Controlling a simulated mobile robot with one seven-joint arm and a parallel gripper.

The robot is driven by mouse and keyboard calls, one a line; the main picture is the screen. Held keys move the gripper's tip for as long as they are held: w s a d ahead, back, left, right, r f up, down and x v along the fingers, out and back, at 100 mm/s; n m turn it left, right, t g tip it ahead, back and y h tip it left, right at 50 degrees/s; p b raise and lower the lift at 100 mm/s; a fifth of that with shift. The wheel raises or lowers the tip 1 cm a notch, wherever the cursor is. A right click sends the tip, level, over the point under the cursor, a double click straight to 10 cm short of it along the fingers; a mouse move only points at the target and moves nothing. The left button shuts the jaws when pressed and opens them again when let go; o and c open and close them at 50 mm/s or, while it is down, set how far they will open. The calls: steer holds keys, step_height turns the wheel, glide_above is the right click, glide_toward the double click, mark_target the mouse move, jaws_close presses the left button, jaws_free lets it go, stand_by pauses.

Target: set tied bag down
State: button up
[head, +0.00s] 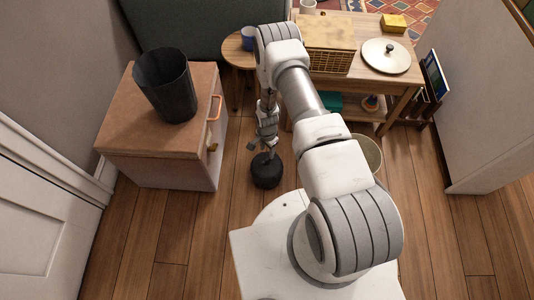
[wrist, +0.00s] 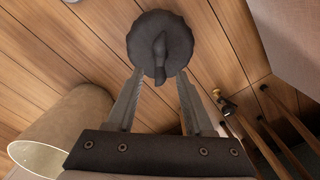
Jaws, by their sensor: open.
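The tied bag (head: 266,170) is a small round dark bag on the wooden floor, beside the low cabinet. It also shows in the wrist view (wrist: 150,38), seen from above with its knotted neck pointing towards my gripper. My gripper (head: 265,133) is just above the bag in the head view. In the wrist view, its two fingers (wrist: 157,76) are apart, with the tips at the bag's near edge and the knot between them. I cannot tell whether the fingertips touch the bag.
A low cabinet (head: 125,137) with a black bin (head: 167,88) on top stands to the left. A wooden table (head: 386,93) with a basket (head: 327,45) and a pot lid (head: 386,55) is behind. A light bin (head: 368,152) stands right of my arm. Floor left of my base is clear.

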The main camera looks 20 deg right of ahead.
steer(key=w+r+n+t+p, duration=0.1)
steer(key=w+r, duration=0.2)
steer(key=r, duration=0.9)
steer(key=w+r+n, duration=0.2)
steer(key=w+r, duration=0.2)
steer(key=r, duration=0.9)
step_height(320, 180, up, 19)
steer(key=s+n+t, duration=0.2)
steer(key=s+n, duration=0.1)
steer(key=s+r+n+t, duration=0.1)
steer(key=s+r+n, duration=0.1)
steer(key=s+r, duration=0.45)
steer(key=s+r+n, duration=0.1)
steer(key=s+r, duration=0.3)
steer(key=r, duration=0.5)
steer(key=s+r+n+t, duration=0.1)
steer(key=s+r+n, duration=0.2)
steer(key=s, duration=1.1)
step_height(320, 180, up, 2)
steer(key=shift+r+n+t, duration=0.1)
steer(key=shift+n+t, duration=0.2)
steer(key=shift+s, duration=0.1)
